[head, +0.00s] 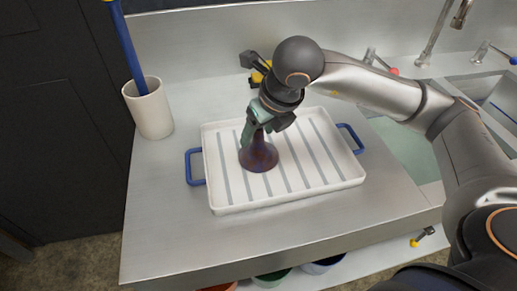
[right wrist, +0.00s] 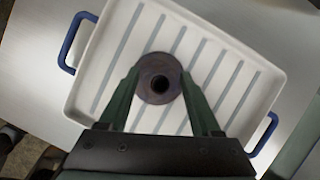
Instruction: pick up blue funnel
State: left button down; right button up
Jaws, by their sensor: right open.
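A dark purple-brown funnel (head: 259,157) stands wide end down on a white ribbed tray (head: 330,181) with blue handles. No plainly blue funnel shows. My right gripper (head: 255,134) comes down from above at the funnel's narrow top, which its green fingers partly hide in the head view. In the right wrist view the funnel (right wrist: 160,62) shows from above, its dark hole in the middle. The right gripper (right wrist: 162,75) is open there, one finger on each side of the funnel. I cannot tell whether either finger touches it. My left gripper is not in view.
A white crock (head: 150,112) holding a blue-handled tool stands left of the tray. A sink (head: 492,100) and faucet (head: 435,35) are at the right. A yellow and dark fitting (head: 257,73) is behind my right gripper. Bowls (head: 272,278) sit below the counter.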

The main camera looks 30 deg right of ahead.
jog(key=shift+f, duration=0.1)
grip_shut()
dwell(0.5)
